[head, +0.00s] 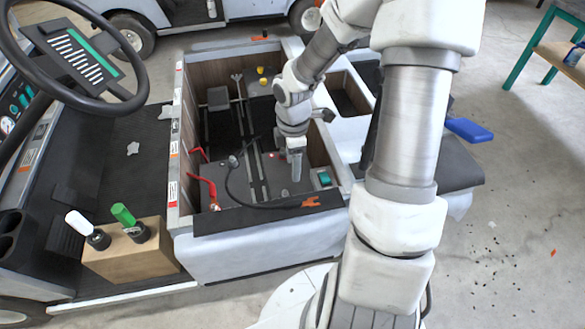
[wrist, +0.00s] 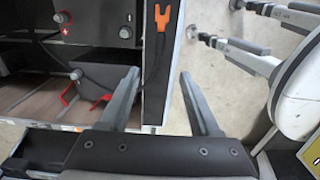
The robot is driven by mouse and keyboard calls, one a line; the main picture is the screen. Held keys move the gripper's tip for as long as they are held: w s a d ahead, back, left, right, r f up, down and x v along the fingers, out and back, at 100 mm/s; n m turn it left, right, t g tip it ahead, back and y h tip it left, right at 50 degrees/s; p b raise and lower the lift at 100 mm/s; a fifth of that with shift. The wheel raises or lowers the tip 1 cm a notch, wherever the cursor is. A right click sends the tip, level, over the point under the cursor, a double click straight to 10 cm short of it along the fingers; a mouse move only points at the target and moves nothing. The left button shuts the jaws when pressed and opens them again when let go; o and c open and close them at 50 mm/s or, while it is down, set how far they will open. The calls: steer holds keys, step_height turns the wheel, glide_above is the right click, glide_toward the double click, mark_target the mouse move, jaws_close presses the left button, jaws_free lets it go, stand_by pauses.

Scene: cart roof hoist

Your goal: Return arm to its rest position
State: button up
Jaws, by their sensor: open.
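My arm rises from the bottom middle of the head view, bends at the top and hangs down over the open cart compartment (head: 215,150). My gripper (head: 295,178) points down there, near the compartment's right wall. In the wrist view my gripper (wrist: 158,75) has its two fingers spread apart, with nothing between them but the compartment's dark edge and concrete floor. An orange connector (head: 311,202) on a black cable lies on the dark front edge, a little below the gripper in the head view. It also shows in the wrist view (wrist: 162,17).
Red clamps (head: 207,184) sit at the compartment's left side. A steering wheel (head: 75,55) stands at upper left. A cardboard-coloured box (head: 130,258) with white- and green-handled tools is at lower left. A blue-ended part (head: 468,130) juts out right of my arm. Open floor lies at right.

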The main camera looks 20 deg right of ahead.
steer(key=s+a+r+m+t+h+p, duration=0.1)
steer(key=s+a+r+m+t+p, duration=0.15)
steer(key=r, duration=0.75)
steer(key=s+a+r+m+t+h+p, duration=0.1)
steer(key=a+r+m+p, duration=0.15)
steer(key=r, duration=0.85)
steer(key=s+a+r+m+t+p, duration=0.15)
steer(key=r+p, duration=0.25)
steer(key=r, duration=0.6)
steer(key=s+a+r+m+y+b, duration=0.1)
steer(key=s+m+y+b, duration=0.1)
steer(key=s+m, duration=0.7)
steer(key=shift+s+a+r+t, duration=0.15)
steer(key=shift+s+a+t, duration=0.2)
steer(key=shift+s, duration=0.4)
